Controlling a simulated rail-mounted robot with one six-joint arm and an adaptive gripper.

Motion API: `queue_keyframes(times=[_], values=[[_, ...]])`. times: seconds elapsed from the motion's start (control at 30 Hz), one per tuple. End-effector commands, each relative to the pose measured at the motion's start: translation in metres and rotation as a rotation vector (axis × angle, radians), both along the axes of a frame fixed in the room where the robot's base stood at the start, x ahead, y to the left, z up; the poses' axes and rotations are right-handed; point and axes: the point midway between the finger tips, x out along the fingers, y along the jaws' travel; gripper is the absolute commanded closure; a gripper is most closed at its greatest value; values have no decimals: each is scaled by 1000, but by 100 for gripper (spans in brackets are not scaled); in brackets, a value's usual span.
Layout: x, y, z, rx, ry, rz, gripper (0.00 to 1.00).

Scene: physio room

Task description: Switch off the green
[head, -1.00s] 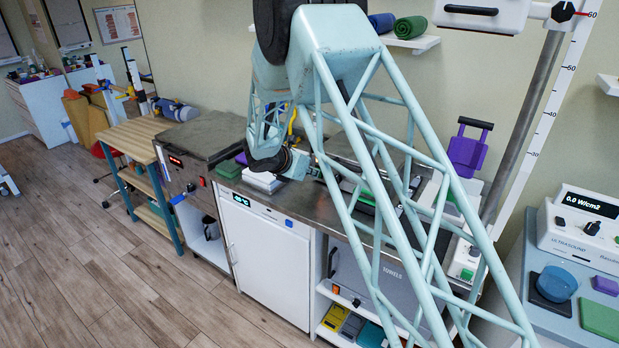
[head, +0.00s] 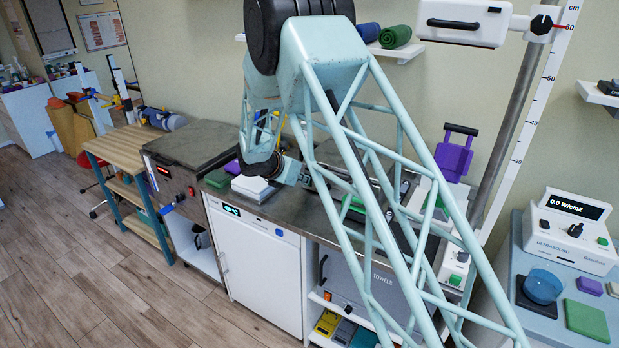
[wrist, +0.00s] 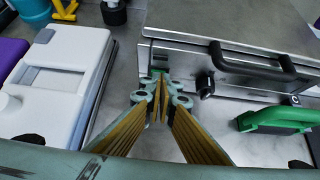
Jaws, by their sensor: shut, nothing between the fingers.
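My gripper (wrist: 160,88) is shut and empty, with its fingertips at the lower left front of a steel box (wrist: 230,57) in the wrist view. A small green part (wrist: 157,72), possibly a switch, shows just beyond the fingertips; whether they touch it, and its on or off position, I cannot tell. A black knob (wrist: 206,86) is right of the fingertips on the box front. In the head view my arm hides much of the box and the gripper. Other green controls are a switch on a white unit (head: 455,281) and a button on the ultrasound device (head: 602,241).
A white device (wrist: 58,80) lies close left of my gripper on the steel counter. A green clamp-like thing (wrist: 275,119) is at right, and the box's black handle (wrist: 262,62) sticks out.

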Motion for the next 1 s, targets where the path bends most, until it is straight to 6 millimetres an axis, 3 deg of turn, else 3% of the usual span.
queue_keyframes(times=[1.0], values=[[0,0,16,-1,-1,1,100]])
